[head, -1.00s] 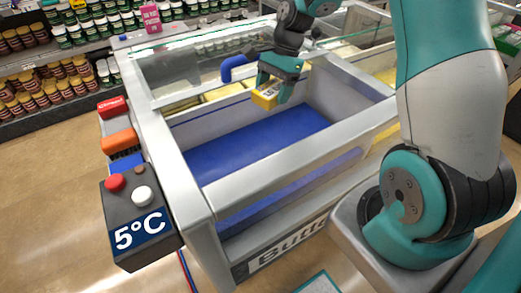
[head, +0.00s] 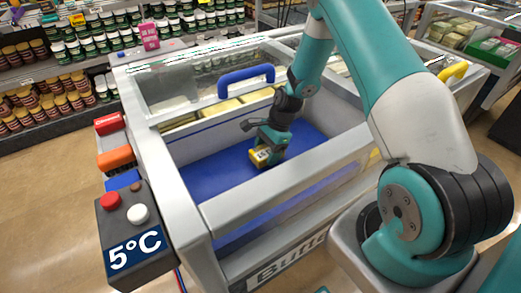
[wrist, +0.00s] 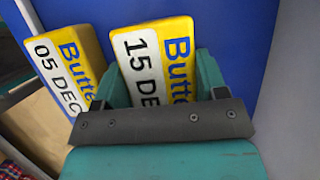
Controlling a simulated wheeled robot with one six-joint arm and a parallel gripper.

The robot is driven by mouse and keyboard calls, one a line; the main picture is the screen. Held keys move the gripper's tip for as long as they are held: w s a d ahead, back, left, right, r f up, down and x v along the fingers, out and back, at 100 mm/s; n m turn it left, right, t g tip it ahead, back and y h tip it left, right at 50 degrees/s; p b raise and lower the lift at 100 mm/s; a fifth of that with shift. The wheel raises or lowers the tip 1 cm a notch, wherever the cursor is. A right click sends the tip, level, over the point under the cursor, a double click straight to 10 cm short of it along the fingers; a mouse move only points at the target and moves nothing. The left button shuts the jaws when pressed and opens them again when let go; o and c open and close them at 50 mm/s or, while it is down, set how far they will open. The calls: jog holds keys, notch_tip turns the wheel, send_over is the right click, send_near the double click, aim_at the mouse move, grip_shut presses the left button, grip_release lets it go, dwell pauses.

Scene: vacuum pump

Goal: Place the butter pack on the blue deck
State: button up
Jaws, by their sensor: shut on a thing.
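My gripper (wrist: 165,85) is shut on a yellow-and-white butter pack (wrist: 155,60) marked "15 DEC", with a teal finger on each side of it. In the head view my gripper (head: 268,154) points down inside the white case, and a yellow pack (head: 260,157) shows at its fingertips. The blue deck (head: 215,180) is the case floor below; I cannot tell whether the pack touches it. A second butter pack (wrist: 62,72), marked "05 DEC", lies tilted just left of the held one in the wrist view. I cannot tell what it rests on.
The case's white front rim (head: 285,180) and left rim (head: 175,190) surround the deck. A blue handle (head: 246,78) sits on the glass lid behind my gripper. More butter packs (head: 195,115) line the back. The deck's left part is clear. A 5°C control box (head: 135,235) stands outside.

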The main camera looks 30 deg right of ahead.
aim_at(262, 147)
jog(key=shift+w+a+r, duration=0.2)
jog(key=shift+w+a, duration=0.3)
jog(key=shift+w, duration=0.35)
jog(key=shift+w+f+p, duration=0.1)
jog(key=shift+f+p, duration=0.35)
jog(key=shift+f, duration=0.3)
jog(key=shift+f, duration=0.15)
jog(key=o, duration=1.1)
jog(key=shift+c, duration=0.2)
jog(key=b+v, duration=0.1)
jog(key=v, duration=0.6)
jog(key=shift+d+r, duration=0.1)
jog(key=shift+r, duration=0.3)
